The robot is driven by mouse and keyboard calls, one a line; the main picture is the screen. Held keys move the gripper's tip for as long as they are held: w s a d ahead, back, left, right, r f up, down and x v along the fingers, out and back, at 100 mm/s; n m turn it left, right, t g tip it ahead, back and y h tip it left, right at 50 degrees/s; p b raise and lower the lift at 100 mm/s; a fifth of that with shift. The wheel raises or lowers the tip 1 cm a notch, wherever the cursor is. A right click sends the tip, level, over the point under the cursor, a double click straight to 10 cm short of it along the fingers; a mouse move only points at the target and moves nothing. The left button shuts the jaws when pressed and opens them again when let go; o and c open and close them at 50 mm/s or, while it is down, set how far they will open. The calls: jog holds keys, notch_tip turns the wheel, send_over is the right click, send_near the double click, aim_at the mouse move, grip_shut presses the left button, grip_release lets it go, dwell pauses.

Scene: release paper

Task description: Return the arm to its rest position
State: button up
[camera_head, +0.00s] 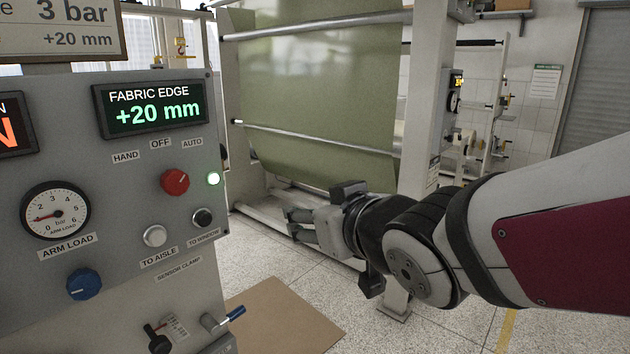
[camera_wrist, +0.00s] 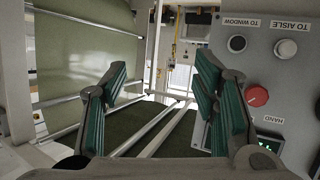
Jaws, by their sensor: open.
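My gripper (camera_head: 300,223) is in the middle of the head view, at the end of my arm, which reaches in from the right. It points left and stands apart from the control panel (camera_head: 130,180). In the wrist view my gripper (camera_wrist: 165,100) has its two green-padded fingers spread wide with nothing between them. The panel's right-hand part shows close by the right finger in the wrist view. The rest position itself is not marked in either view.
The panel holds a red knob (camera_head: 175,182), a blue knob (camera_head: 85,284), a white button (camera_head: 154,236), a black button (camera_head: 203,218) and a gauge (camera_head: 55,211). A lever with a blue tip (camera_head: 232,314) juts out below. A green fabric web (camera_head: 320,90) hangs in a frame behind.

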jog(key=s+d+f+m+g+h, duration=0.1)
jog(key=s+d+m+h, duration=0.15)
jog(key=d, duration=0.35)
jog(key=s+d+f+m+g+h, duration=0.1)
jog(key=s+d+f+h, duration=0.15)
jog(key=d, duration=0.45)
jog(key=s+d+f+m+g, duration=0.1)
jog(key=s+d+g, duration=0.1)
jog(key=s, duration=0.5)
jog(key=s+d+f+m+g, duration=0.1)
jog(key=s+d+g, duration=0.2)
jog(key=s, duration=0.3)
jog(key=shift+s+d+f+g+h, duration=0.25)
jog(key=shift+s+d+g+h, duration=0.05)
jog(key=shift+s+d, duration=0.15)
